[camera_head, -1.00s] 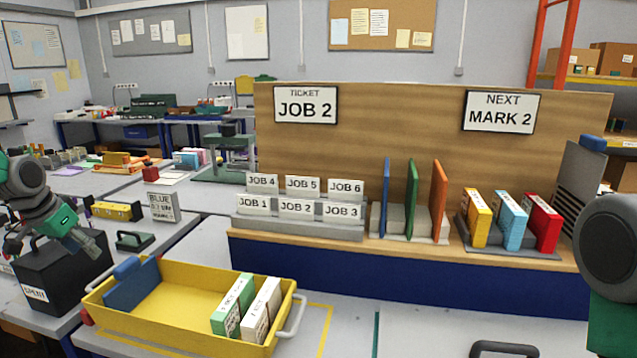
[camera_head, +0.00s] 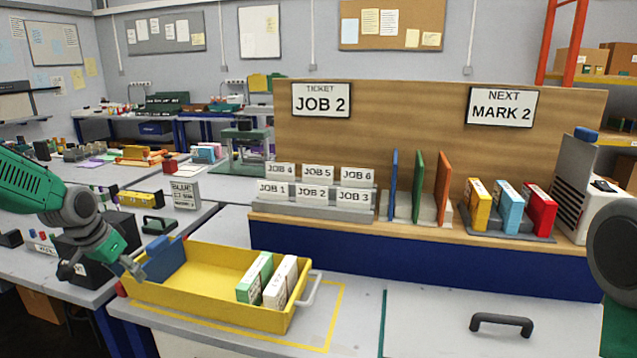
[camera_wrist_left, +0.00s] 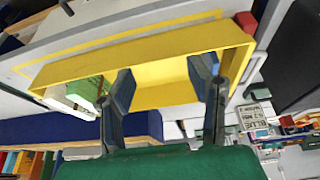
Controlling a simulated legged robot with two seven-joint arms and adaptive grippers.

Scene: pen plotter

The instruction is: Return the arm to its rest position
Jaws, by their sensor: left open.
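My left gripper (camera_head: 102,269) is open and empty. In the head view it hangs at the left end of the yellow tray (camera_head: 205,309), in front of the black box (camera_head: 72,262). In the left wrist view its two fingers (camera_wrist_left: 162,78) are spread, with the tray (camera_wrist_left: 150,62) beyond them. The tray holds a green-and-white box (camera_head: 255,277) and a white box (camera_head: 281,281) at its right end and a blue block (camera_head: 164,258) at its left end. My right gripper is out of view; only part of my right arm shows at the right edge.
A wooden board carries the signs JOB 2 (camera_head: 321,100) and MARK 2 (camera_head: 501,106). Below it stand job cards (camera_head: 313,193), coloured dividers (camera_head: 417,187) and yellow, blue and red boxes (camera_head: 509,207). A dark handle (camera_head: 501,323) lies front right. The bench between tray and handle is clear.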

